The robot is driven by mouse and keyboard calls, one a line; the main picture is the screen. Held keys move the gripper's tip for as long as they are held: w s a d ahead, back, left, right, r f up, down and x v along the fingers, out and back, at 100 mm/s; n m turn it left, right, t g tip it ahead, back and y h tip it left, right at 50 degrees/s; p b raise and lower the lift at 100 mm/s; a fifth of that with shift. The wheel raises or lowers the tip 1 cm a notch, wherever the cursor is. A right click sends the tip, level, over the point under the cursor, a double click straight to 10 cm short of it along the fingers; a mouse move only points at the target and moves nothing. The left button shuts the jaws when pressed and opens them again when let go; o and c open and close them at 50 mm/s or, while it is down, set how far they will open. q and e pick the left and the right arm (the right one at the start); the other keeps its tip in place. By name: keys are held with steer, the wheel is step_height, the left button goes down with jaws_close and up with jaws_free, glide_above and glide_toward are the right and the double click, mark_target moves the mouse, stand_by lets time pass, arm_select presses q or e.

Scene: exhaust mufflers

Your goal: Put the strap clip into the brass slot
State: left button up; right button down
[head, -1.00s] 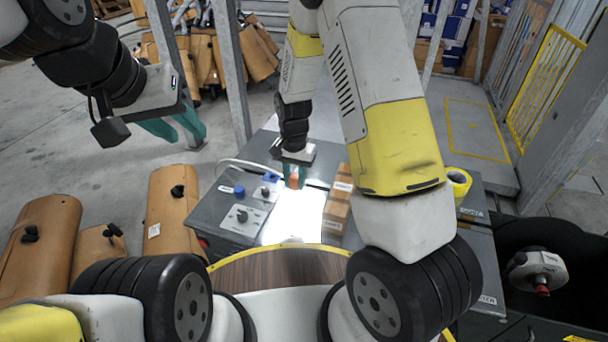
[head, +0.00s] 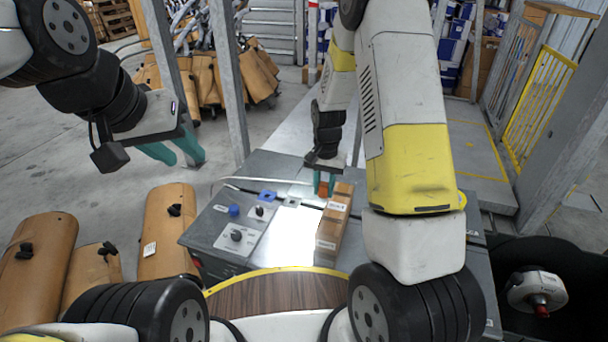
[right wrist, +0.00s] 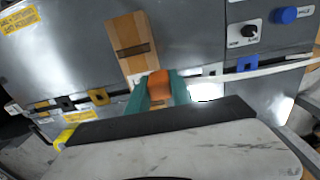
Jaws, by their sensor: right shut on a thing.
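My right gripper (head: 324,184) is shut on an orange clip (right wrist: 159,86), held over the far part of the grey table. In the right wrist view the teal fingers (right wrist: 157,95) grip it from both sides, and a white strap (right wrist: 275,69) runs toward it from the right. The brass-coloured slot piece (right wrist: 98,96) is on the table edge in the right wrist view, left of the clip and apart from it. In the head view I cannot make it out; my right arm covers that area. My left gripper (head: 172,151) is open and empty, off to the left, away from the table.
Blue (right wrist: 247,63), grey and black (right wrist: 65,103) slot pieces line the same edge. A control panel (head: 238,226) with knobs lies left of the boxes. Brown mufflers (head: 167,230) stand at left.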

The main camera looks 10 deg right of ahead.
steer(key=w+d, duration=0.2)
steer(key=d, duration=1.2)
steer(key=s+d+f, duration=0.4)
steer(key=d+f, duration=0.4)
steer(key=shift+s+d, duration=0.15)
steer(key=shift+d, duration=0.25)
steer(key=shift+f, duration=0.15)
steer(key=shift+f, duration=2.25)
steer(key=shift+f, duration=0.4)
steer(key=c, duration=1.1)
jaws_free()
steer(key=shift+o, duration=0.2)
step_height(320, 180, up, 8)
steer(key=shift+f, duration=0.15)
